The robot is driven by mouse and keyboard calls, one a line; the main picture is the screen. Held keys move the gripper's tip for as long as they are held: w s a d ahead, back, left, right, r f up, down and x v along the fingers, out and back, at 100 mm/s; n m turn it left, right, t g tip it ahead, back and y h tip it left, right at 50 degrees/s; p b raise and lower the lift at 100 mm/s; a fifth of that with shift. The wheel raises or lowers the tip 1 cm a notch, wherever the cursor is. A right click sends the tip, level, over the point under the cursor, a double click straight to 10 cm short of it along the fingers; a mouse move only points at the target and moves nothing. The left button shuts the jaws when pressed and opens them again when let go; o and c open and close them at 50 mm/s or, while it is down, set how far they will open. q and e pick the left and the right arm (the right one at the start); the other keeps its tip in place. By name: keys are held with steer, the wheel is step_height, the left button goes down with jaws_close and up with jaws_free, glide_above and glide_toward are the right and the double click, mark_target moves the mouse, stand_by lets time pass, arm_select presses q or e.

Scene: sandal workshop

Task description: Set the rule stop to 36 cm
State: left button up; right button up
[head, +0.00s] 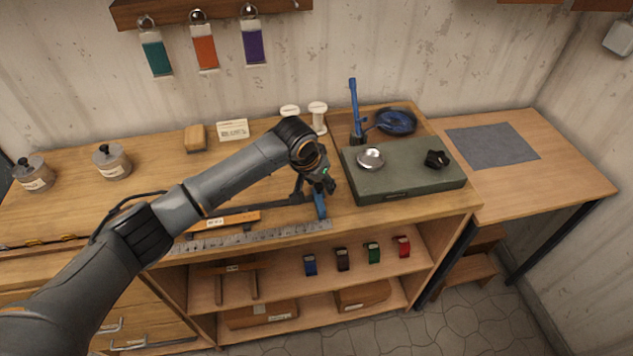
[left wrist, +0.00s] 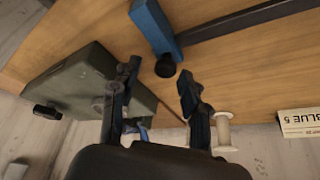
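The rule stop is a blue block (head: 320,205) at the right end of a dark rail (head: 290,199) near the bench's front edge. In the left wrist view the blue stop (left wrist: 154,27) shows with a round black knob (left wrist: 166,67). My left gripper (head: 325,184) hangs just above the stop. In the left wrist view its fingers (left wrist: 160,78) are apart, with the knob between their tips in the picture; I see no contact. A grey rule (head: 255,237) with marks runs along the front edge; its numbers are too small to read. My right gripper is not in view.
A green box (head: 405,184) with a silver dome (head: 370,158) and black knob (head: 437,159) stands right of the gripper. White spools (head: 318,118) and a card (head: 232,130) stand behind. An orange strip (head: 225,222) lies behind the rule. Shelves below hold coloured straps.

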arm_select(q)
steer(key=shift+a, duration=0.1)
steer(key=shift+s+r, duration=0.15)
steer(key=shift+r, duration=0.1)
steer(key=v, duration=1.1)
steer(key=shift+r, duration=0.2)
